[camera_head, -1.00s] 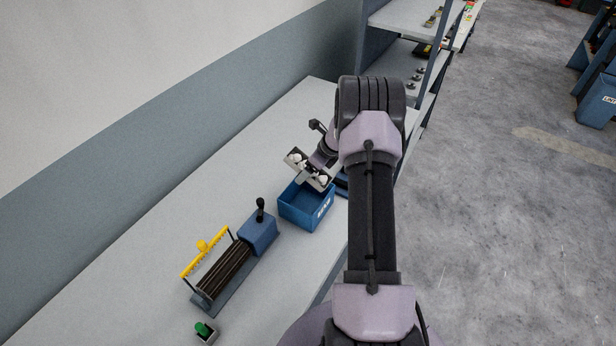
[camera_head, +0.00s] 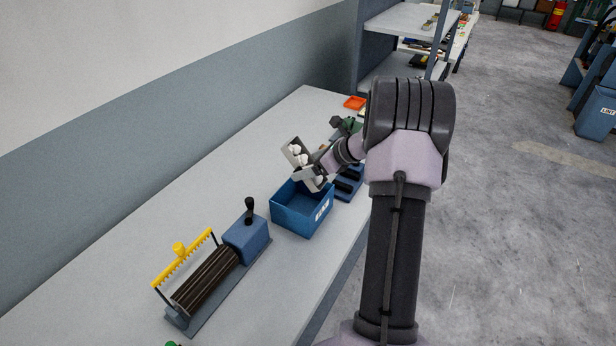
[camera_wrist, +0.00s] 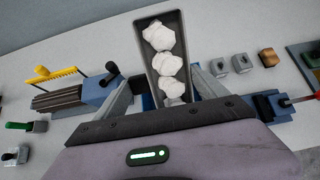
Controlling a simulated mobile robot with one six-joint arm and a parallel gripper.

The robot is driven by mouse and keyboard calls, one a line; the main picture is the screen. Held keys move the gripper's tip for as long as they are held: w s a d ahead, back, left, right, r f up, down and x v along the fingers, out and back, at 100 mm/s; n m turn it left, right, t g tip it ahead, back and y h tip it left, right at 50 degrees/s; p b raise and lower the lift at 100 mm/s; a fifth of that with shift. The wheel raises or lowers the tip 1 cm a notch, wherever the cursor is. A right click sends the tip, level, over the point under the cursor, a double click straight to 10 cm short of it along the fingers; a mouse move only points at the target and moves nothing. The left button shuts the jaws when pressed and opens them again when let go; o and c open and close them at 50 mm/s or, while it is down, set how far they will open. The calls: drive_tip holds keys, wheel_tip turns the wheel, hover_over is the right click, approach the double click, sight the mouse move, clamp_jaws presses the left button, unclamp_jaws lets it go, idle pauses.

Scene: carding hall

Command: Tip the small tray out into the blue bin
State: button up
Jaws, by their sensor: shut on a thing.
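The small tray (camera_head: 291,146) is grey and holds several white lumps (camera_head: 299,157). My gripper (camera_head: 314,176) is shut on it and holds it tilted above the far rim of the blue bin. In the wrist view the tray (camera_wrist: 181,25) stretches away from my gripper (camera_wrist: 170,110), with the white lumps (camera_wrist: 159,36) still inside it. The blue bin (camera_head: 301,219) stands open on the bench with a white label on its front. In the wrist view only parts of the bin (camera_wrist: 206,82) show beside and behind the tray.
A blue device with black rods and a yellow comb (camera_head: 184,265) stands left of the bin on the grey bench (camera_head: 150,235). An orange tray (camera_head: 355,102) lies farther back. Small blocks (camera_wrist: 243,63) sit right in the wrist view. Shelves (camera_head: 405,25) rise at the back.

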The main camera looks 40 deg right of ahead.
drive_tip(key=shift+s+d+f+t+y+b, duration=0.25)
drive_tip(key=shift+t+b, duration=0.4)
drive_tip(key=shift+b, duration=1.45)
drive_tip(key=shift+s+a+f+t+y+b, duration=0.15)
drive_tip(key=shift+f+t+b, duration=0.45)
drive_tip(key=shift+b, duration=1.5)
drive_tip(key=shift+s+d+f+t+y+b, duration=0.2)
drive_tip(key=shift+t+b, duration=0.55)
drive_tip(key=shift+b, duration=1.35)
drive_tip(key=t+b, duration=0.1)
drive_tip(key=b, duration=0.3)
drive_tip(key=f+t+y+b, duration=0.1)
drive_tip(key=t+b, duration=0.1)
drive_tip(key=b, duration=0.2)
drive_tip(key=shift+w+a+f, duration=0.1)
drive_tip(key=shift+a, duration=0.05)
drive_tip(key=shift+f+t+y+b, duration=0.3)
drive_tip(key=shift+t+b, duration=0.4)
drive_tip(key=shift+b, duration=0.5)
drive_tip(key=shift+t+y+p, duration=0.3)
drive_tip(key=shift+t, duration=0.7)
